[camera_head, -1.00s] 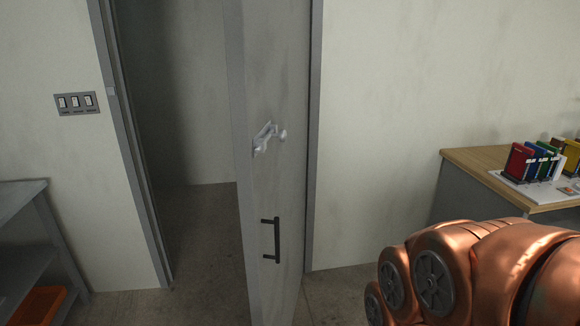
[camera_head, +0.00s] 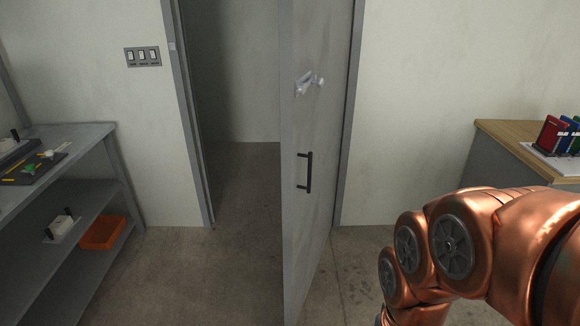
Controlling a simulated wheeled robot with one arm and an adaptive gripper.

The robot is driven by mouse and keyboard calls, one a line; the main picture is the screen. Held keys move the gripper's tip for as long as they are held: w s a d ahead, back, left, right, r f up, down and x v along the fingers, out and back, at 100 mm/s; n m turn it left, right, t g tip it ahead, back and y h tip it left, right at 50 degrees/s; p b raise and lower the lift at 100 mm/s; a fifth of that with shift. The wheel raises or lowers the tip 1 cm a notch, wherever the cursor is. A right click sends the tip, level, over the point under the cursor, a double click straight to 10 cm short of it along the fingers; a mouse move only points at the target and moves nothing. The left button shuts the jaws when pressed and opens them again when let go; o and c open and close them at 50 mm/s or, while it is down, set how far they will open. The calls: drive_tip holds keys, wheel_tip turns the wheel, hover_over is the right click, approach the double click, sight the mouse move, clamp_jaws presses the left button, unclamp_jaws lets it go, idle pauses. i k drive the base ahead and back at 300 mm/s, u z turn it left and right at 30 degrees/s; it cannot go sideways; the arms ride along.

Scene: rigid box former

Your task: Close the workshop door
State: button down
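The workshop door (camera_head: 318,215) is a grey panel standing open, swung toward me, hinged on the right side of its frame. The doorway (camera_head: 235,120) is open to the left of the panel, with a plain wall and floor beyond. My copper-coloured arm shows at the lower right, apart from the door. My gripper is out of the picture.
A grey shelf unit (camera_head: 75,130) with tools, an orange bin (camera_head: 102,233) and small items stands at the left. A wood-topped desk (camera_head: 510,130) with coloured binders (camera_head: 555,134) is at the right. A switch panel (camera_head: 142,57) is left of the doorway. The floor before the doorway is clear.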

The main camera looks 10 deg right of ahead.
sight(314, 39)
drive_tip(key=u, duration=0.55)
drive_tip(key=i, duration=0.9)
drive_tip(key=u, duration=0.05)
